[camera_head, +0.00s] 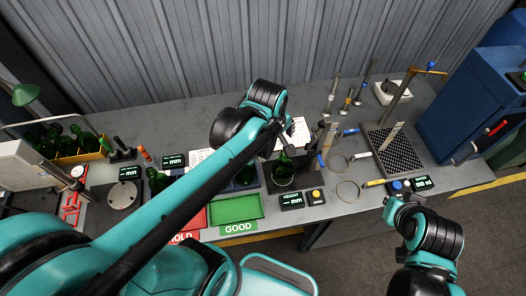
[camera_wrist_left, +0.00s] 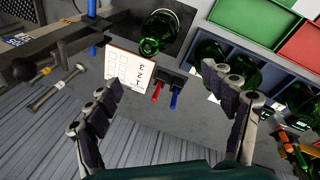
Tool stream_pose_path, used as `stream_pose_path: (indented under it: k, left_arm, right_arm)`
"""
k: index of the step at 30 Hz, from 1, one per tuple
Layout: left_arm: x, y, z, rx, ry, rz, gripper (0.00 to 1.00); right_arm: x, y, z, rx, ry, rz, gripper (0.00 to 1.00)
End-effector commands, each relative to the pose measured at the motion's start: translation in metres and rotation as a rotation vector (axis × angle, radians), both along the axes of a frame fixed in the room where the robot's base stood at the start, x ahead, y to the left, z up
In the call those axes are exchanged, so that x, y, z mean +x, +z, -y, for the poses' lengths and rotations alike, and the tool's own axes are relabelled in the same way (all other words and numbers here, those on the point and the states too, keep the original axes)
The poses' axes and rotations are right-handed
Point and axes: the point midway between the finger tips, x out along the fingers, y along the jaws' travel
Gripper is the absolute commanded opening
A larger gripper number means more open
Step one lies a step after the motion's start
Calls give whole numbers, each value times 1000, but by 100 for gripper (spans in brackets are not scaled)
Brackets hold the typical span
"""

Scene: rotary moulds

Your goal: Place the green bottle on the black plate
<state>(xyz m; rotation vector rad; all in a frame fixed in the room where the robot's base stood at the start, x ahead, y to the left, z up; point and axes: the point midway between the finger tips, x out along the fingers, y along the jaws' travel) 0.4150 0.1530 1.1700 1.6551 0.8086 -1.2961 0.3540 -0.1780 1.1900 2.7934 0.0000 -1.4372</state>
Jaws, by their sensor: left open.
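A green bottle (camera_head: 283,170) stands on a dark square plate (camera_head: 307,180) at the middle of the bench. In the left wrist view, the bottle (camera_wrist_left: 157,36) shows beside a white card. My left gripper (camera_head: 281,133) is just behind this bottle. In its wrist view, the left gripper's fingers (camera_wrist_left: 168,95) are spread wide with nothing between them. More green bottles (camera_wrist_left: 238,68) stand in a blue-grey rack (camera_wrist_left: 232,32) beside it. My right gripper (camera_head: 396,201) is at the front right edge of the bench; its fingers are too small to judge.
A green GOOD tray (camera_head: 237,209) and a red HOLD tray (camera_head: 196,217) lie at the front. A yellow crate (camera_head: 88,156) holds bottles at the left. Hand tools (camera_head: 350,100), ring gauges (camera_head: 348,191) and a perforated block (camera_head: 398,154) occupy the right.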

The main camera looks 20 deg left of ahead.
Motion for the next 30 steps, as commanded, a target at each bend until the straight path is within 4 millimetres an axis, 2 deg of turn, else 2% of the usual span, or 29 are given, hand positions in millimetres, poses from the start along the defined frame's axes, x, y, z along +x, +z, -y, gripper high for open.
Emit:
stream_pose_path:
  k: [1,6,9,12,17,30]
  left_arm:
    - [-13,6,-5,38,-134,51,82]
    - [-41,17,-17,236,-611,218,82]
    - [-52,19,-21,353,-813,283,82]
    - [-58,19,-24,439,-945,319,82]
    - [-61,20,-25,498,-1028,338,82]
    - [-61,20,-25,498,-1031,337,82]
  right_arm:
    - [0,0,0,0,0,0,0]
    - [0,0,0,0,0,0,0]
    - [0,0,0,0,0,0,0]
    - [0,0,0,0,0,0,0]
    - [0,0,0,0,0,0,0]
    - [0,0,0,0,0,0,0]
